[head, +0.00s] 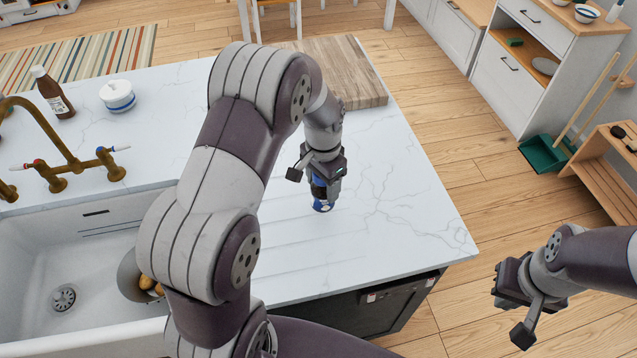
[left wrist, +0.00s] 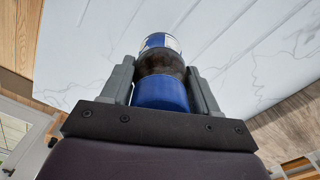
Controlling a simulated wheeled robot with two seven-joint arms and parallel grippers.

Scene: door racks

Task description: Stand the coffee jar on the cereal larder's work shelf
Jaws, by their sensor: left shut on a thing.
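The coffee jar (head: 321,204), blue with a dark middle band, is upright or nearly so over the white marble worktop. My left gripper (head: 323,184) is shut on it from above, and its fingers hide the upper part. In the left wrist view the jar (left wrist: 160,92) sits between the two grey fingers. I cannot tell whether its base touches the worktop. My right gripper (head: 508,284) is empty, low at the right beyond the worktop's edge; its finger opening does not show clearly. I cannot make out the cereal larder or its work shelf for certain.
The worktop (head: 400,215) is clear around the jar. A wooden board (head: 350,75) lies behind it. The sink (head: 40,255), brass tap (head: 70,160), brown bottle (head: 52,92) and white pot (head: 117,96) are left. A white cabinet (head: 505,85), green dustpan (head: 543,155) and wooden rack (head: 600,170) stand right.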

